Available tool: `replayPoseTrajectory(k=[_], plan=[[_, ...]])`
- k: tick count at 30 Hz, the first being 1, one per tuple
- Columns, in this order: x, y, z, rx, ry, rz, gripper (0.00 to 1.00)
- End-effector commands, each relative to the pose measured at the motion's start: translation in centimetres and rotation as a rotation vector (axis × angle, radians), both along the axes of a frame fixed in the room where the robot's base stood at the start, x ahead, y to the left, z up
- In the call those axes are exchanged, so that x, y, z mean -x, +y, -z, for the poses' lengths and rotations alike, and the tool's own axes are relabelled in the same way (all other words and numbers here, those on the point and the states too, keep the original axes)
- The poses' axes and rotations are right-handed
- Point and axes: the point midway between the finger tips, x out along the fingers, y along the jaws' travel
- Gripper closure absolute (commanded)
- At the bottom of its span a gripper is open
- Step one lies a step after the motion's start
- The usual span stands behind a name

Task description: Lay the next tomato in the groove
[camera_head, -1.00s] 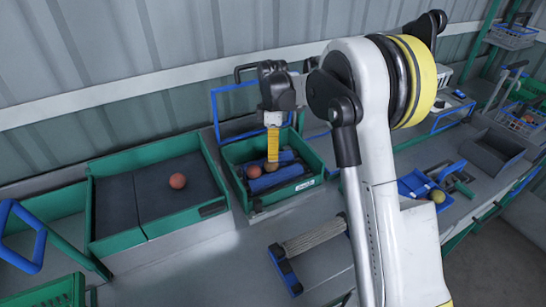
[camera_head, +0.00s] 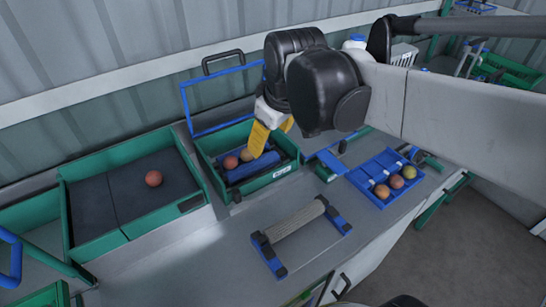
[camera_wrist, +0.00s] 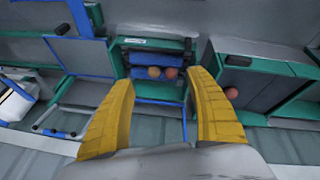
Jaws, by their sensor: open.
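A green crate (camera_head: 268,181) holds blue padded bars (camera_head: 250,168) with a groove between them. Two tomatoes lie side by side in it: a red one (camera_head: 231,162) and a paler orange one (camera_head: 247,155). In the wrist view they show as the red tomato (camera_wrist: 170,73) and the paler tomato (camera_wrist: 154,72), between the fingers in the picture. My gripper (camera_head: 272,140) is above the crate's right part, its yellow fingers spread and empty. In the wrist view my gripper (camera_wrist: 161,78) is wide open. A blue tray (camera_head: 370,197) at right holds several tomatoes, including a red one (camera_head: 396,182).
A green-walled dark tray (camera_head: 93,214) at left holds one red tomato (camera_head: 153,178). A ribbed roller on a blue stand (camera_head: 298,222) lies on the bench in front. A blue frame (camera_head: 222,127) rises behind the crate. Bench front left of the roller is clear.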

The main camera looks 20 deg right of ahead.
Motion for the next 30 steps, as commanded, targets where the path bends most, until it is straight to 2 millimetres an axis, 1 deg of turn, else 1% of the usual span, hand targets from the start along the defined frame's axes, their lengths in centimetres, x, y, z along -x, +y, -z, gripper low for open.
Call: replayPoseTrajectory(k=[1, 3, 6, 9, 13, 23, 26, 30], plan=[[2.4, 0.0, 0.4, -0.029, -0.034, 0.064, 0.35], [4.9, 0.1, 1.0, -0.075, -0.083, 0.155, 0.35], [7.7, 0.1, 2.2, -0.137, -0.14, 0.263, 0.35], [9.5, 0.1, 3.3, -0.185, -0.179, 0.338, 0.35], [10.5, 0.1, 4.1, -0.22, -0.205, 0.387, 0.35], [10.6, 0.1, 4.2, -0.227, -0.21, 0.398, 0.35], [10.6, 0.1, 5.3, -0.226, -0.209, 0.397, 0.35], [10.6, 0.1, 8.3, -0.226, -0.209, 0.397, 0.35]])
